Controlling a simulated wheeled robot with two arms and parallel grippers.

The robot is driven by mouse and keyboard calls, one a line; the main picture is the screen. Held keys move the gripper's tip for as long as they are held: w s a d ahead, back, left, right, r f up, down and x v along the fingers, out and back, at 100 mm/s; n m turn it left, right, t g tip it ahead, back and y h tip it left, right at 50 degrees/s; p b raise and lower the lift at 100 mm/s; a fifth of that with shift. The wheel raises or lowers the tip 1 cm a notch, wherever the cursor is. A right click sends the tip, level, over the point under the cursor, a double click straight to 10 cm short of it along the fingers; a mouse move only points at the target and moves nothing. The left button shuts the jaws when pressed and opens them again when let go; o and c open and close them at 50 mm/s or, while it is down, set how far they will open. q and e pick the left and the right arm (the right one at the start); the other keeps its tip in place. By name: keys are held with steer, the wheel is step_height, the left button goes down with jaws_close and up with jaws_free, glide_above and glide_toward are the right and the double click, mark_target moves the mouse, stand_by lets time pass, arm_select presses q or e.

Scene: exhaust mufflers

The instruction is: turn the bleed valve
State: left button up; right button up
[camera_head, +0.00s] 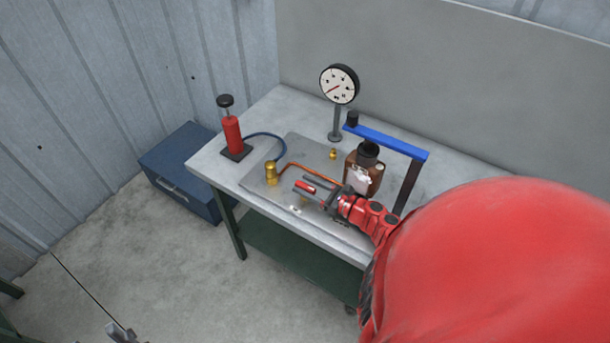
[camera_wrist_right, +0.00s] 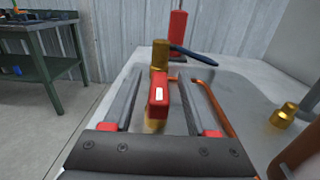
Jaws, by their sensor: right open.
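The bleed valve shows as a red handle (camera_wrist_right: 157,95) on a brass base in the right wrist view; in the head view its red part (camera_head: 306,187) lies between my fingers. My right gripper (camera_head: 303,185) is open over the front of the metal plate, with one finger on each side of the red handle. In the right wrist view (camera_wrist_right: 160,82) there is a gap between the handle and each finger. A small grey part (camera_head: 121,332) at the bottom edge of the head view may be my left gripper; its jaws cannot be made out.
A brass fitting (camera_head: 271,173) with a copper pipe (camera_head: 310,170) stands beyond my fingers. A red pump (camera_head: 232,134), dial gauge (camera_head: 339,84), brown bottle (camera_head: 374,180) and blue-topped frame (camera_head: 387,142) stand around the plate (camera_head: 300,150). A blue chest (camera_head: 180,160) sits left of the bench.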

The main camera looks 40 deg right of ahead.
mark_target(315, 191)
steer(key=b+v, duration=0.1)
steer(key=v, duration=0.6)
steer(key=shift+s+f, duration=0.1)
stand_by(0.4)
